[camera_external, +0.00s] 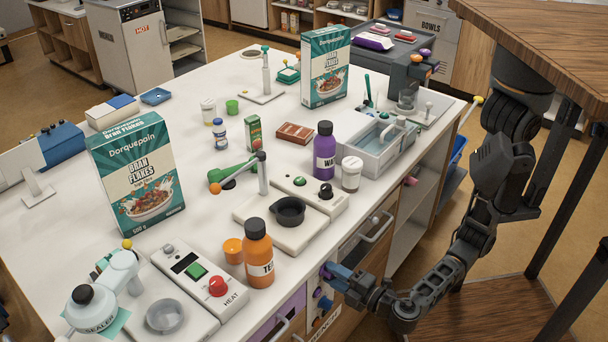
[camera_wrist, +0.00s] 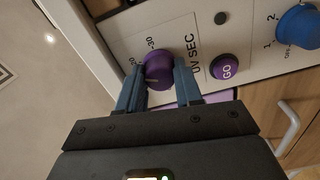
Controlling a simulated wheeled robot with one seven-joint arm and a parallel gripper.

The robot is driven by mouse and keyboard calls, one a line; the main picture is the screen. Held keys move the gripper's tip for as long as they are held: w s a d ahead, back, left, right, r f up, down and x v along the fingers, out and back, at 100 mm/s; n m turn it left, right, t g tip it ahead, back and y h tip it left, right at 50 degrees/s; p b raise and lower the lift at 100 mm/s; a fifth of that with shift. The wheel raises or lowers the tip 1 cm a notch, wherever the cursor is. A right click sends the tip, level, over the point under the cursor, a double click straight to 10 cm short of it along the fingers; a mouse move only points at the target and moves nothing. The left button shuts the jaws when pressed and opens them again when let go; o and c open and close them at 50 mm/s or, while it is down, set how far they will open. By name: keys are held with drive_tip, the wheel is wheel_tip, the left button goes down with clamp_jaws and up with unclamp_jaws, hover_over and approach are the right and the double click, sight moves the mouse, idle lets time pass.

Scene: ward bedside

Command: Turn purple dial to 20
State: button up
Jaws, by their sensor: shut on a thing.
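The purple dial (camera_wrist: 158,70) sits on a white front panel marked "UV SEC" in the wrist view. A "30" is readable near its rim; another number is partly hidden by a finger. A pale mark shows on the dial's face, but I cannot tell which number it points to. My gripper (camera_wrist: 159,88) has one blue finger on each side of the dial and is shut on it. In the external view my gripper (camera_external: 332,274) is at the counter's front panel and hides the dial.
A purple "GO" button (camera_wrist: 225,67) and a blue dial (camera_wrist: 299,27) are beside the purple dial. A drawer handle (camera_wrist: 283,130) is near. On the counter above stand an orange bottle (camera_external: 257,257) and a heater unit (camera_external: 187,290).

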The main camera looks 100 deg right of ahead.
drive_tip(key=shift+f+m+b, duration=0.1)
drive_tip(key=shift+m+b, duration=0.25)
drive_tip(key=shift+m, duration=0.25)
drive_tip(key=o, duration=1)
drive_tip(key=shift+o, duration=0.2)
drive_tip(key=v, duration=0.7)
drive_tip(key=shift+s+a, duration=0.3)
